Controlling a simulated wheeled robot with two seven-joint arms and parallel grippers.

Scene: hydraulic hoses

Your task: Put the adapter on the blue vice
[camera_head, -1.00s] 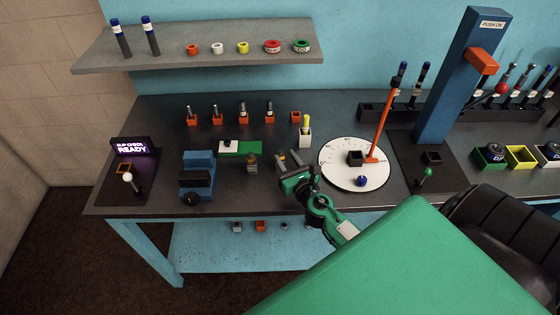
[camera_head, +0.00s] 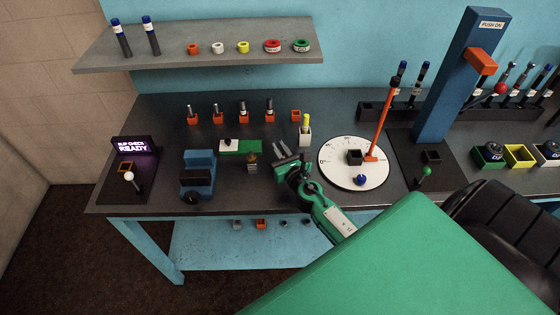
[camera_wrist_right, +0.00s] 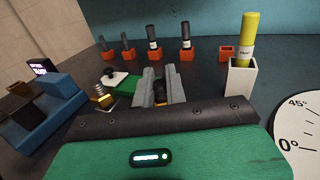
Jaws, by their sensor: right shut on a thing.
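The blue vice (camera_head: 199,180) stands on the left part of the bench; it also shows at the left edge of the right wrist view (camera_wrist_right: 52,122). My right gripper (camera_head: 287,152) is right of the vice, above the bench, clear of it. In the right wrist view its two grey fingers (camera_wrist_right: 160,88) are shut on a small dark piece (camera_wrist_right: 159,86), mostly hidden between them; I cannot tell for sure that it is the adapter. Several dark fittings stand in orange holders (camera_head: 243,119) at the back. My left gripper is not in view.
A green block with a white plate (camera_head: 240,147) and a small brass fitting (camera_head: 252,160) lie between vice and gripper. A white holder with a yellow-topped tool (camera_head: 305,132) and a round dial (camera_head: 345,178) are to the right. One orange holder (camera_head: 295,115) looks empty.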

